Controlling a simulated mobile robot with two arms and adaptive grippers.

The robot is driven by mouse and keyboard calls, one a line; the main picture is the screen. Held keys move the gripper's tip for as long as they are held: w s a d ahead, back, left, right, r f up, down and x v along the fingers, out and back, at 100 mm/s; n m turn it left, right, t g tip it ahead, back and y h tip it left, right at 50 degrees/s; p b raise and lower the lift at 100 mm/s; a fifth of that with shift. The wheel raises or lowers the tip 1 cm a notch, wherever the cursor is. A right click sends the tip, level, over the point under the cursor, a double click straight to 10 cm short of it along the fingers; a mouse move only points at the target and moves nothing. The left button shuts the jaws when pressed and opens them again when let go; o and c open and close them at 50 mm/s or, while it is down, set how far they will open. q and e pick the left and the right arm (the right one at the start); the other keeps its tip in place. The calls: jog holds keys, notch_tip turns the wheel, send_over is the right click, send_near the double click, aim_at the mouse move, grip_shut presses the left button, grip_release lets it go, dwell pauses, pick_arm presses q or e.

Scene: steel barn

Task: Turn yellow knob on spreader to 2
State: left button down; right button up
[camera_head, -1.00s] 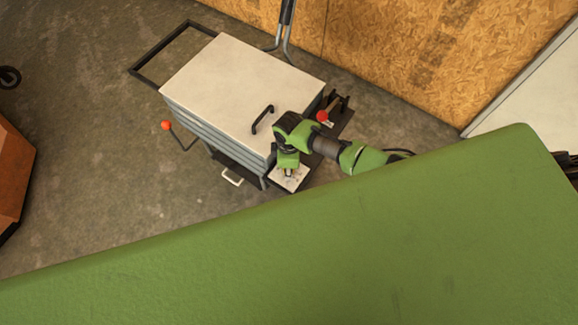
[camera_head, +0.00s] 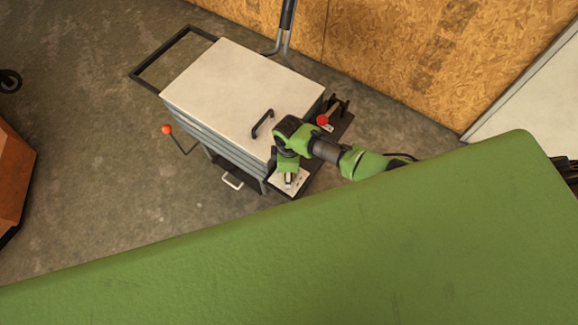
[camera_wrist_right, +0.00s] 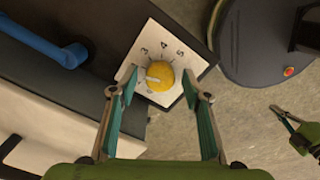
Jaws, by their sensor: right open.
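The yellow knob (camera_wrist_right: 160,77) sits on a white dial plate (camera_wrist_right: 187,62) in the right wrist view. The numbers 3, 4 and 5 show above it. The knob's pale pointer mark faces left; the number it faces is not readable. My right gripper (camera_wrist_right: 160,85) is open, one finger on each side of the knob; I cannot tell whether they touch it. In the head view my right gripper (camera_head: 289,179) is over the plate (camera_head: 298,187) on the spreader's near corner. What looks like my left gripper (camera_wrist_right: 283,115) shows at the right wrist view's right edge.
A red-balled lever (camera_head: 322,119) stands close to my right arm. An orange container (camera_head: 12,180) is at left. An OSB wall (camera_head: 420,50) stands behind.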

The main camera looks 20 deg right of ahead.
notch_tip(320, 180, up, 12)
dwell(0.5)
jog(key=shift+f, duration=0.15)
jog(key=s+a+r+m+t+y, duration=0.15)
jog(key=s+a+m, duration=0.25)
jog(key=s, duration=0.4)
jog(key=s+d+r+m+t+h, duration=0.1)
jog(key=s+d+r+m+t, duration=0.1)
jog(key=s+d+r+m, duration=0.75)
jog(key=s+d+f+n+g, duration=0.1)
jog(key=s+f, duration=0.1)
jog(key=f, duration=1.3)
jog(key=s+d+f+n, duration=0.1)
jog(key=f, duration=1.3)
jog(key=s+d+f+g, duration=0.1)
jog(key=s+d+f, duration=0.1)
jog(key=s+f, duration=1.2)
jog(key=s, duration=0.2)
jog(key=shift+s+d+f, duration=0.3)
jog(key=shift+s+d, duration=0.05)
